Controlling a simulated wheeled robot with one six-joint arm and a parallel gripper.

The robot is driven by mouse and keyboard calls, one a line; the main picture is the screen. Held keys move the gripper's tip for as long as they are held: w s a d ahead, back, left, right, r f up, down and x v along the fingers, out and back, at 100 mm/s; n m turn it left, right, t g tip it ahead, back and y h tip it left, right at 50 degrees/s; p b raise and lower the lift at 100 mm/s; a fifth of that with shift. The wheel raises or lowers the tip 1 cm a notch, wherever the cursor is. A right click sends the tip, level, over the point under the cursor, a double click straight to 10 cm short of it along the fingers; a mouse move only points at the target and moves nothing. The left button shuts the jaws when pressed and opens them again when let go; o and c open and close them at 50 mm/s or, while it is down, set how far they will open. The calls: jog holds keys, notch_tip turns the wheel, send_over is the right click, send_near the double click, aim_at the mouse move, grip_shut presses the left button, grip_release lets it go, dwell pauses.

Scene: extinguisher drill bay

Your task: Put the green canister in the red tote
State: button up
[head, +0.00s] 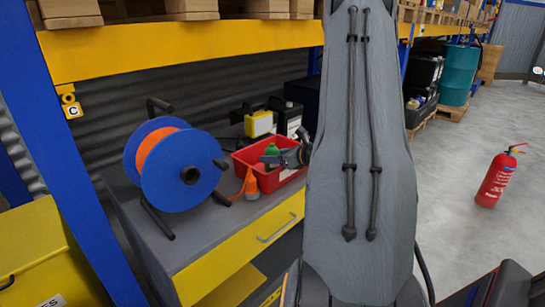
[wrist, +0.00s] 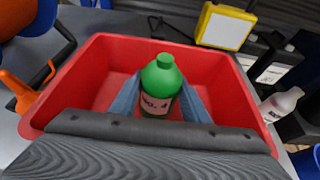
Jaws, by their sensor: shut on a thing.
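The green canister (wrist: 163,85) has a green cap and a pale label with dark print, and it stands upright in the wrist view. My gripper (wrist: 160,100) is shut on it, with a blue-grey finger on each side. The red tote (wrist: 75,85) surrounds the canister in this view, and the canister is over or inside it; its base is hidden, so I cannot tell whether it touches the tote floor. In the head view the red tote (head: 290,177) sits on the grey bench, with the green canister (head: 271,152) and my gripper (head: 285,157) at its opening.
A blue cable reel (head: 183,170) with an orange core stands left on the bench. An orange funnel-like bottle (head: 248,186) is in front of the tote. A yellow box (head: 259,123) and dark-and-white containers stand behind. A red extinguisher (head: 497,178) stands on the floor at right.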

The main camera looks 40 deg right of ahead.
jog(key=shift+f, duration=0.15)
jog(key=o, duration=1.4)
jog(key=shift+s+r, duration=0.1)
jog(key=shift+r, duration=0.2)
jog(key=b+v, duration=0.1)
jog(key=v, duration=1)
jog(key=shift+s+b, duration=0.3)
jog(key=shift+s, duration=0.05)
